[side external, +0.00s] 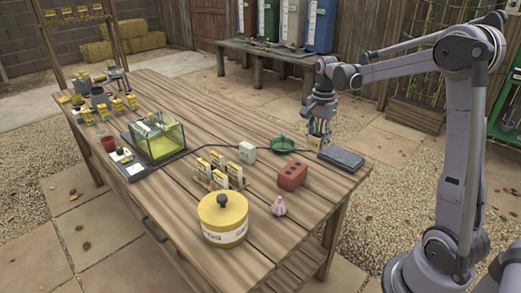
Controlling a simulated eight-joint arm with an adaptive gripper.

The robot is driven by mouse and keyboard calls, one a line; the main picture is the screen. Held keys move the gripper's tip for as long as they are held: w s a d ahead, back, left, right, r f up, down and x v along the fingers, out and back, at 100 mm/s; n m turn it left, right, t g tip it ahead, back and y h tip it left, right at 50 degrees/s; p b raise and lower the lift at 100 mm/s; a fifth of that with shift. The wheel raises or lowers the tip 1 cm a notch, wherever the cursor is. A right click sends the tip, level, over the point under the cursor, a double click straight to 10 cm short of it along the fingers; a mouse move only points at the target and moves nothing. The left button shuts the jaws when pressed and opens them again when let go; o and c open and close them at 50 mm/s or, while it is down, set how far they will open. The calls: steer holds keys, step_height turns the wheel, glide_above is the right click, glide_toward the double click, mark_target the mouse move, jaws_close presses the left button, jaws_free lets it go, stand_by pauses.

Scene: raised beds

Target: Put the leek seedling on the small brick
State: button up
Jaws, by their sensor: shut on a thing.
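The small brick (292,175) is red with dark holes in it and sits on the wooden table near its right edge. My gripper (318,138) points down, behind and to the right of the brick and apart from it. It is shut on a small pale thing with a hint of green, which I take to be the leek seedling; the fingers hide most of it. The held thing is beside the dark slab (345,158); I cannot tell whether it touches the table. Nothing stands on the brick.
A garlic bulb (279,206) and a yellow lidded tin (223,220) stand in front of the brick. A white box (248,152), a green dish (282,145) and a rack of packets (227,170) are nearby. A glass tank (157,140) stands farther left.

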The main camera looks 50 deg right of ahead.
glide_above(293, 168)
step_height(293, 168, down, 4)
steer(key=shift+s+r, duration=0.1)
steer(key=shift+s, duration=0.05)
steer(key=shift+f, duration=2.15)
steer(key=shift+f, duration=0.15)
steer(key=o, duration=1.2)
steer(key=shift+c, duration=0.2)
